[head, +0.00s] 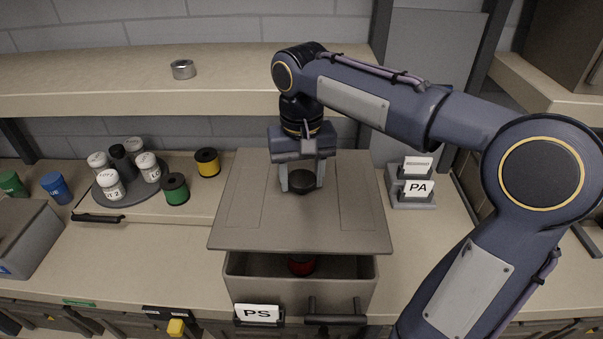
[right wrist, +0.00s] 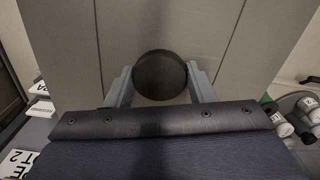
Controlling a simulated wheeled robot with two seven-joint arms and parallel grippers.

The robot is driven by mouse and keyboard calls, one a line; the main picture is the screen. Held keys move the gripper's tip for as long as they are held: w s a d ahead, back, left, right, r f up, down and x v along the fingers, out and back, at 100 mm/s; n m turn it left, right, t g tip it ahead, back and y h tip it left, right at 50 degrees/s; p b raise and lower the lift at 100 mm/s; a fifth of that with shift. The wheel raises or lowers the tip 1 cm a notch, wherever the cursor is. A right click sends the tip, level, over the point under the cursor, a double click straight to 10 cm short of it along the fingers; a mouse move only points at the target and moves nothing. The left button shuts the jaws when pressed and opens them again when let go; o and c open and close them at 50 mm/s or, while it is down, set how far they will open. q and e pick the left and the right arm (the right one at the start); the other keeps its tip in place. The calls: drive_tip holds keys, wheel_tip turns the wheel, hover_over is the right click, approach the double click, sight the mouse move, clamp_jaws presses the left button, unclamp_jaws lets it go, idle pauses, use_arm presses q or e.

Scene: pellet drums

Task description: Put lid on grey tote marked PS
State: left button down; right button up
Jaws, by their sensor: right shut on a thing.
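The grey tote (head: 300,290) stands on the bench with a PS card (head: 258,313) on its front. The flat grey-brown lid (head: 245,225) is over the tote's rear part. Its front edge appears above the rim, and the front of the opening shows, with a red thing (head: 301,266) inside. My right gripper (head: 303,185) is shut on the lid's round dark knob (head: 303,180). In the right wrist view the knob (right wrist: 160,75) sits between the two fingers. Whether the lid touches the rim at the back is hidden. My left gripper is not in view.
A round tray (head: 125,188) with several white jars stands at the left, with green (head: 175,190) and yellow-black (head: 207,162) spools beside it. A card holder marked PA (head: 411,187) stands right of the lid. A shelf (head: 120,85) spans the back. Another grey tote (head: 22,240) is at far left.

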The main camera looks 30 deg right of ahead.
sight(302, 198)
drive_tip(key=shift+f+b, duration=2.15)
drive_tip(key=shift+f, duration=0.7)
drive_tip(key=shift+f+b, duration=0.35)
drive_tip(key=shift+f, duration=0.25)
drive_tip(key=shift+f, duration=0.15)
drive_tip(key=shift+f, duration=0.1)
drive_tip(key=shift+f+b, duration=0.4)
drive_tip(key=shift+f, duration=0.35)
drive_tip(key=o, duration=1.2)
